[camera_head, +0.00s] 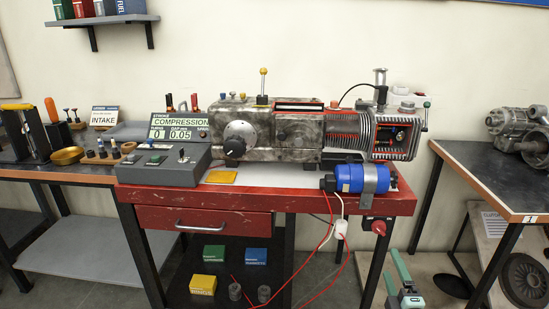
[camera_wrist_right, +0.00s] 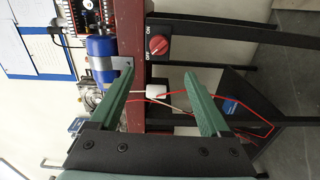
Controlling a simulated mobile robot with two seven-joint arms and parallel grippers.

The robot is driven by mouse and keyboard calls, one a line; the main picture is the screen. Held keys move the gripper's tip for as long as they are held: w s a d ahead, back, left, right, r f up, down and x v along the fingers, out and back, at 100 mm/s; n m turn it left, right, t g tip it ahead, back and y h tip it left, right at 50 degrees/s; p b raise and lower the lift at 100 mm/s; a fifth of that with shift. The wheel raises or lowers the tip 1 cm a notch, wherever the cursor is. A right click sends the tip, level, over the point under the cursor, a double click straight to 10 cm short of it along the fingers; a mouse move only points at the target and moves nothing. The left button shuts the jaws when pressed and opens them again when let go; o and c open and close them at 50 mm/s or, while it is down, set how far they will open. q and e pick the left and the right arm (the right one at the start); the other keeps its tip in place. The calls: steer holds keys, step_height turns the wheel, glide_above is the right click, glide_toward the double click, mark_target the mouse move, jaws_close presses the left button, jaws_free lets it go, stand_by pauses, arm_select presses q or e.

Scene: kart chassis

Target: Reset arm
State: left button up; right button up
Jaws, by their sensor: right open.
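My right gripper (camera_head: 393,266) is at the bottom right of the head view, low in front of the right end of the red workbench (camera_head: 300,199). Its green fingers are spread and empty. In the right wrist view the open gripper (camera_wrist_right: 159,78) faces the bench's red edge (camera_wrist_right: 132,60). A white connector (camera_wrist_right: 156,91) with red and pale wires shows between the fingers, and I cannot tell how far off it is. A red rotary switch (camera_wrist_right: 158,45) is beyond the fingertips. My left gripper is not in view.
The bench carries a cutaway engine model (camera_head: 300,133), a blue motor (camera_head: 352,178) and a grey control box (camera_head: 170,164). Loose wires hang down its front. A dark table (camera_head: 490,168) stands at right; a tool table (camera_head: 60,172) stands at left.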

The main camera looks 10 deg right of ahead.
steer(key=s+a+r+m+g+y+p, duration=0.1)
steer(key=s+a+r+m+y, duration=0.1)
steer(key=s+a+m+y, duration=0.65)
steer(key=s+a+r+m+y, duration=0.15)
steer(key=s+a, duration=0.35)
steer(key=a, duration=0.8)
arm_select(q)
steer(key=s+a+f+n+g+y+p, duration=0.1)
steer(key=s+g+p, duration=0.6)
steer(key=p, duration=1.4)
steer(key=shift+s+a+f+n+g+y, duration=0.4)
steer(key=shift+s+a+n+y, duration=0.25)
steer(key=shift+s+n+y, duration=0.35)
arm_select(e)
steer(key=s+d+f+m+g+h, duration=0.2)
steer(key=s+f+m+g+h, duration=0.1)
steer(key=s+g, duration=0.4)
steer(key=shift+s+d+h, duration=0.3)
steer(key=shift+s+h, duration=0.1)
steer(key=shift+s, duration=0.65)
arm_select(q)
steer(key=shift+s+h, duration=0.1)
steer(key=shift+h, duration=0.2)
